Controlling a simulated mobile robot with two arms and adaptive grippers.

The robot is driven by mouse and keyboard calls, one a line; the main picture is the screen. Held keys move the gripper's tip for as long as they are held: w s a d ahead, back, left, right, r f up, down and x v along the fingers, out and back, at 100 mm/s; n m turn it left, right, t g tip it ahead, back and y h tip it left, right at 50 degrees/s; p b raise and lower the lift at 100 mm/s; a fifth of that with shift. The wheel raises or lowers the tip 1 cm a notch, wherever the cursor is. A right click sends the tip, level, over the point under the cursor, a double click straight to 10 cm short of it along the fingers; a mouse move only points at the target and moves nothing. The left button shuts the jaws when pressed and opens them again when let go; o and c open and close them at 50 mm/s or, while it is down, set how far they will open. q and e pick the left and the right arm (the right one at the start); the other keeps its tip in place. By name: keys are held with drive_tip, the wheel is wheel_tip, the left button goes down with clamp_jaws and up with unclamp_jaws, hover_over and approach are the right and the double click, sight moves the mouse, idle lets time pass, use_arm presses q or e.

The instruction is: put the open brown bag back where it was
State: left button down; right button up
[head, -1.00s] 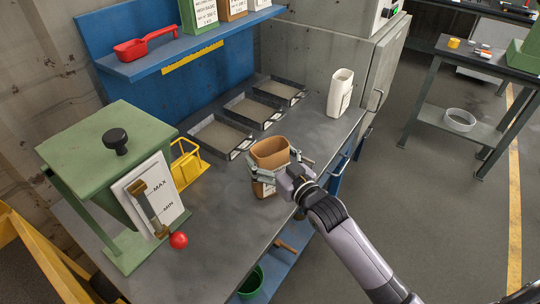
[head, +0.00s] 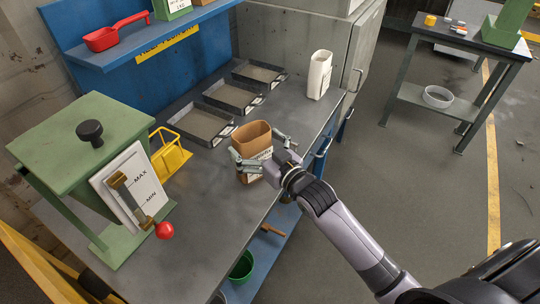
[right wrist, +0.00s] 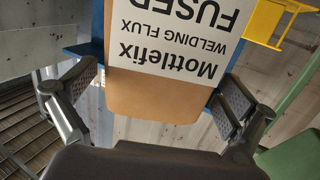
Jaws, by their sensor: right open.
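The open brown bag (head: 254,139) stands upright on the grey bench top (head: 215,205), its open mouth up. Its white label reads "Mottlefix Welding Flux Fused" and appears upside down in the right wrist view (right wrist: 170,50). My right gripper (head: 262,154) is open, with one finger on each side of the bag. In the right wrist view, gaps show between the bag and both fingers (right wrist: 160,98). The bag's base is partly hidden in the head view. My left gripper is not in view.
Several shallow trays (head: 233,96) lie behind the bag. A white container (head: 319,75) stands at the back right. A yellow holder (head: 170,158) and a green hopper (head: 85,140) with a red-knobbed lever (head: 165,230) are to the left. A blue shelf (head: 150,55) overhangs the back.

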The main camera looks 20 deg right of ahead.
drive_tip(key=b+v, duration=0.1)
drive_tip(key=v, duration=0.9)
drive_tip(key=shift+s, duration=0.35)
drive_tip(key=shift+d, duration=0.1)
